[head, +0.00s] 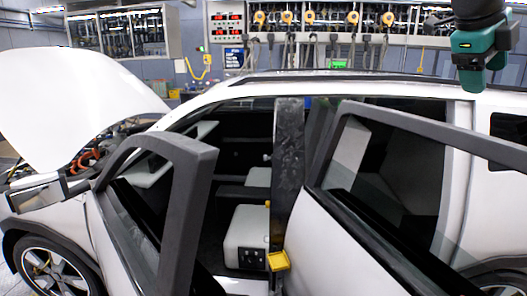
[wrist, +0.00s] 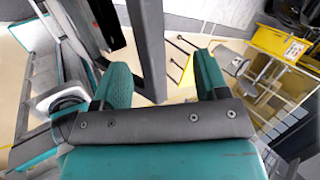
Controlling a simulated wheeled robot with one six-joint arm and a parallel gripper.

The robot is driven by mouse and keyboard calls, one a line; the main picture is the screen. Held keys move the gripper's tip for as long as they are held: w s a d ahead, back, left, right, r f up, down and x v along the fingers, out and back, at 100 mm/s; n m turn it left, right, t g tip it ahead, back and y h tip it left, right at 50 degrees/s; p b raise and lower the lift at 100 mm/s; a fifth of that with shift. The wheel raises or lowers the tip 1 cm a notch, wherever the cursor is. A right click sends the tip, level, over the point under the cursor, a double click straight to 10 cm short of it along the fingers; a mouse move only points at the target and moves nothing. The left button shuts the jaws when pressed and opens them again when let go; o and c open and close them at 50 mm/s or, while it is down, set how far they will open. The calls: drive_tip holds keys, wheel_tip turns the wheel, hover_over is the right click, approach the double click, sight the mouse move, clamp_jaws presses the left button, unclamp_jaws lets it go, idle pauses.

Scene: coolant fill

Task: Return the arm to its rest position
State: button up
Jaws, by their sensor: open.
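My gripper (head: 473,82) is teal and black and hangs at the upper right of the head view, in front of the white car's roof line in the picture. In the wrist view, the two teal fingers of my gripper (wrist: 162,75) stand apart with nothing held between them. The rest of my arm is mostly cut off by the top edge of the head view.
The white car has its hood (head: 70,100) raised, and its front door (head: 190,190) and rear door (head: 350,245) stand open. Tool racks (head: 325,40) line the back wall. The wrist view shows a yellow cart (wrist: 268,42) at the upper right.

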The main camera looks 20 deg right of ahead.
drive_tip(key=w+a+f+n+t+y+b, duration=0.1)
drive_tip(key=a+f+n+y+b, duration=0.1)
drive_tip(key=a+f+n+b, duration=0.5)
drive_tip(key=w+a+f+n+t+y+b, duration=0.1)
drive_tip(key=w+a+f+n, duration=0.1)
drive_tip(key=a+f+n, duration=0.65)
drive_tip(key=w+a+f+n+t+y+b, duration=0.1)
drive_tip(key=a+f+n+y+b, duration=0.3)
drive_tip(key=f+n, duration=0.7)
drive_tip(key=s+a+f+n+g+y+b, duration=0.4)
drive_tip(key=s+a+f+n+b, duration=0.3)
drive_tip(key=s+a+f+n, duration=0.8)
drive_tip(key=s+a+f, duration=0.1)
drive_tip(key=s+f, duration=0.1)
drive_tip(key=s, duration=0.1)
drive_tip(key=shift+a+f+b, duration=0.3)
drive_tip(key=shift+a+f, duration=0.05)
